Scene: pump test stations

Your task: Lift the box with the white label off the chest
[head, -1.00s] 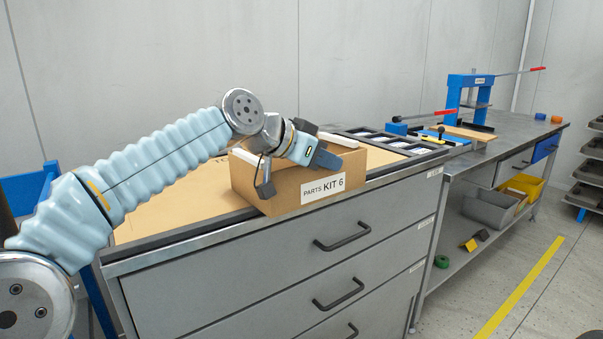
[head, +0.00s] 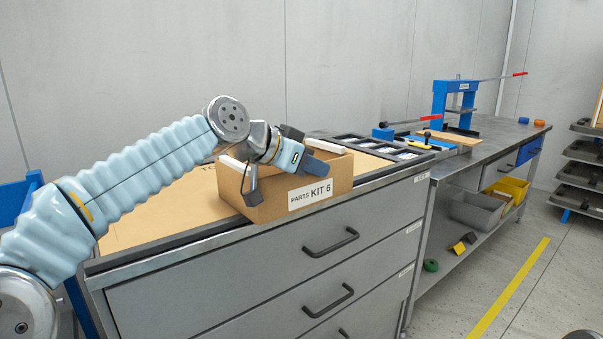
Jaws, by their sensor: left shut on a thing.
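The box with the white label "PARTS KIT 6" (head: 326,206) is brown cardboard, at the front edge of the grey drawer chest (head: 216,285). My left gripper (head: 284,181) reaches over it from the left and is shut on the box. My right gripper is not in view.
The tan chest top (head: 150,212) is clear left of the box. A black divided tray (head: 372,147) lies behind it to the right. A steel workbench (head: 500,136) with a blue press (head: 439,103) continues right. A wall stands close behind.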

